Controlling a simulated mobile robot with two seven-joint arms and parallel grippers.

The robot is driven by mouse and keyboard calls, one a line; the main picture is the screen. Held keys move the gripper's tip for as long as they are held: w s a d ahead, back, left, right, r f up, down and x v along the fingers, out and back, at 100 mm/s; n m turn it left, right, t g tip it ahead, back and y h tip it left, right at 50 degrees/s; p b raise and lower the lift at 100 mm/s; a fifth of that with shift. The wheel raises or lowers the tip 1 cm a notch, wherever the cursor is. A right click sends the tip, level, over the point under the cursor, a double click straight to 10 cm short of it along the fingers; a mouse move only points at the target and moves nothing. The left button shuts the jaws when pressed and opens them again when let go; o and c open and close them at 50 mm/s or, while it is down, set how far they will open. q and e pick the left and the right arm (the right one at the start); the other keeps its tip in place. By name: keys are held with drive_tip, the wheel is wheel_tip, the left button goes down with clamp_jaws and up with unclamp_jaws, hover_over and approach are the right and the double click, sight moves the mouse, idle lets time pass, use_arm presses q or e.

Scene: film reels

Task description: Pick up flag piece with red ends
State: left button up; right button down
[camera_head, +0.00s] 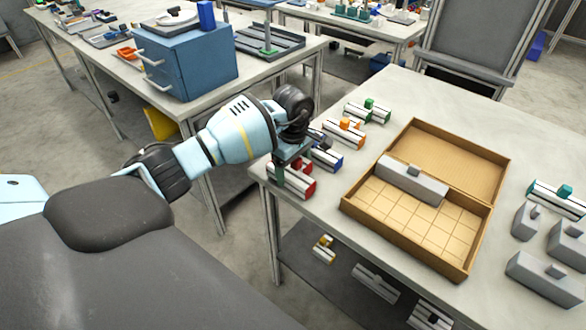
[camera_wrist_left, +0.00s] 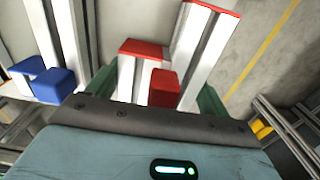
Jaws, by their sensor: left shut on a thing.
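The flag piece with red ends (camera_head: 296,186) is white and dark striped with a red knob, at the near left corner of the right-hand table. In the left wrist view the same red-ended piece (camera_wrist_left: 128,75) fills the space between the green fingers. My left gripper (camera_head: 289,170) reaches down over it from the left and is shut on it. Part of the piece is hidden behind the fingers. I cannot tell whether it still touches the table. My right gripper is in neither view.
A blue-ended piece (camera_head: 326,158) stands close beside, also in the left wrist view (camera_wrist_left: 50,83). Orange (camera_head: 343,131) and green (camera_head: 367,111) pieces lie behind it. An open wooden box (camera_head: 405,247) with a grey block (camera_head: 413,183) is to the right. Several grey blocks (camera_head: 545,278) lie at far right.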

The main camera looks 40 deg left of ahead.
use_arm(q)
drive_tip(key=shift+r, duration=0.5)
wheel_tip(320, 180, up, 2)
drive_tip(key=shift+r, duration=0.15)
drive_tip(key=s+d+r, duration=0.1)
drive_tip(key=s+d, duration=0.8)
drive_tip(key=s, duration=0.3)
drive_tip(key=shift+s+d, duration=0.3)
drive_tip(key=shift+s, duration=0.1)
